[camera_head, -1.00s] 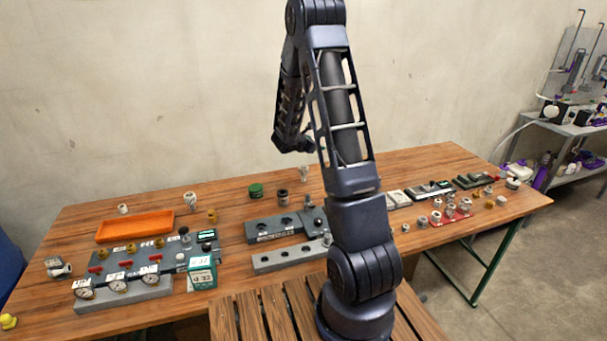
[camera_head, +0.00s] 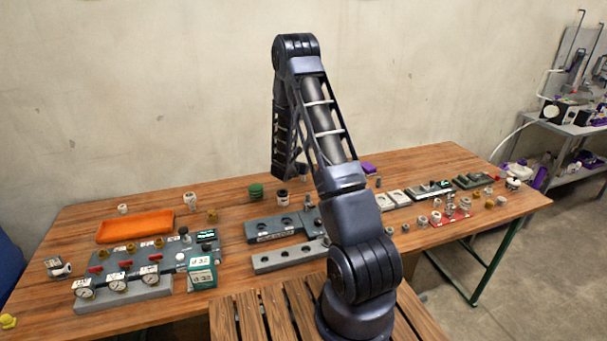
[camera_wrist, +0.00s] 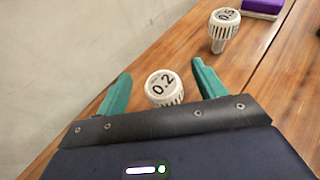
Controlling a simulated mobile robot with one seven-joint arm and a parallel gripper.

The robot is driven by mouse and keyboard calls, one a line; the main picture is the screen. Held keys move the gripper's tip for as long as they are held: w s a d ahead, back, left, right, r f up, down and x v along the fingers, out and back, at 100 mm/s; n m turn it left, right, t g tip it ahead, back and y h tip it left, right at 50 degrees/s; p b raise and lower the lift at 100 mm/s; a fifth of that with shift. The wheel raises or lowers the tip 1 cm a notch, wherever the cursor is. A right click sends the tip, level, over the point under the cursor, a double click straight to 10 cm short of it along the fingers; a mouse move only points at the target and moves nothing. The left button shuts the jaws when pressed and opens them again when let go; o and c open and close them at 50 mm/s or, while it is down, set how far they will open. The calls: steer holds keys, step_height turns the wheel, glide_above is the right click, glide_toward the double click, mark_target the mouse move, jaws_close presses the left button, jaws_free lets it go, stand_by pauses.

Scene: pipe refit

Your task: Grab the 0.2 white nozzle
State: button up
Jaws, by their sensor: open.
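The white nozzle marked 0.2 (camera_wrist: 164,87) shows in the wrist view, with its round top facing the camera and dark ribs on its side. My gripper (camera_wrist: 160,86) is open, with one teal finger to the left of the nozzle and one to the right. Gaps show between the nozzle and both fingers, and its lower part is hidden behind the gripper body. In the head view my arm reaches down to the back of the table, and the gripper and this nozzle are mostly hidden there.
A second white nozzle, marked 0.5 (camera_wrist: 224,30), stands farther off, near a purple block (camera_wrist: 262,6). The wall is close on the left in the wrist view. In the head view an orange tray (camera_head: 135,227) and a green-capped part (camera_head: 256,192) are on the table (camera_head: 80,212).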

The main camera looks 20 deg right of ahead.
steer(key=shift+f, duration=0.4)
step_height(320, 180, down, 2)
steer(key=shift+f, duration=0.1)
steer(key=shift+x, duration=1.1)
steer(key=shift+w+d+f, duration=0.25)
steer(key=shift+f, duration=0.05)
steer(key=c, duration=1.1)
